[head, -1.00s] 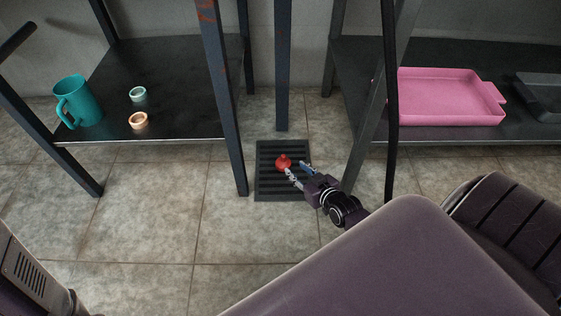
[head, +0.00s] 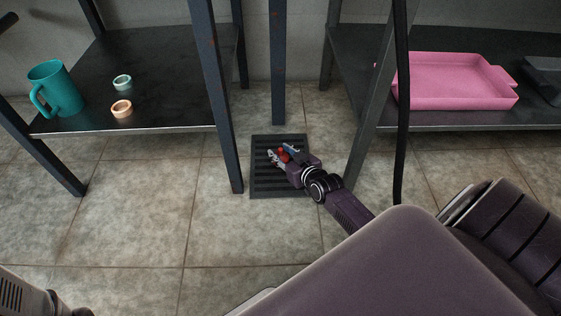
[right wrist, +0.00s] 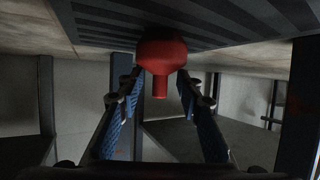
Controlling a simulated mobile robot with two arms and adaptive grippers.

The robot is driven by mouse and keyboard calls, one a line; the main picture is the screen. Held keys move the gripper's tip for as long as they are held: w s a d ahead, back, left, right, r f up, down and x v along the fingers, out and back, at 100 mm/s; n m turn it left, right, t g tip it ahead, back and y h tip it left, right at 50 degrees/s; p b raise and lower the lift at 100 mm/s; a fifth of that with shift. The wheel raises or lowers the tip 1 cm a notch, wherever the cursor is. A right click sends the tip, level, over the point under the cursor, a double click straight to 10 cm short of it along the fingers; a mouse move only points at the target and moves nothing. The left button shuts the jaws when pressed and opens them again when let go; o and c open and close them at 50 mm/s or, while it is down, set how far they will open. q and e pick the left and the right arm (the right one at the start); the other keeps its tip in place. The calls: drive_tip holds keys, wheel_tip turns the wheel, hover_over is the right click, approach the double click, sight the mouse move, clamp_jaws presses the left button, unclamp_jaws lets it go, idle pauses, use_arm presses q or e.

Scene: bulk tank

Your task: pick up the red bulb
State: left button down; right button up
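The red bulb (head: 284,154) lies on the dark floor grate between the shelves in the head view. In the right wrist view the bulb (right wrist: 161,62) shows its round body and a short neck pointing toward my palm. My right gripper (head: 283,155) is at the bulb, with one finger on each side of it. In the right wrist view its blue-padded fingers (right wrist: 160,95) are apart, with gaps beside the neck; I cannot tell whether the tips touch the body. My left gripper does not show; only a part of my left arm is at the lower left.
The slatted grate (head: 262,186) is set in the tiled floor. A left shelf (head: 175,95) holds a teal mug (head: 62,92) and two small rings. A right shelf holds a pink tray (head: 455,103). Shelf legs and a black hose (head: 400,150) stand close around my right arm.

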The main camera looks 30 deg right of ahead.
drive_tip(key=shift+w, duration=0.15)
drive_tip(key=shift+c, duration=0.6)
drive_tip(key=shift+f, duration=0.1)
clamp_jaws()
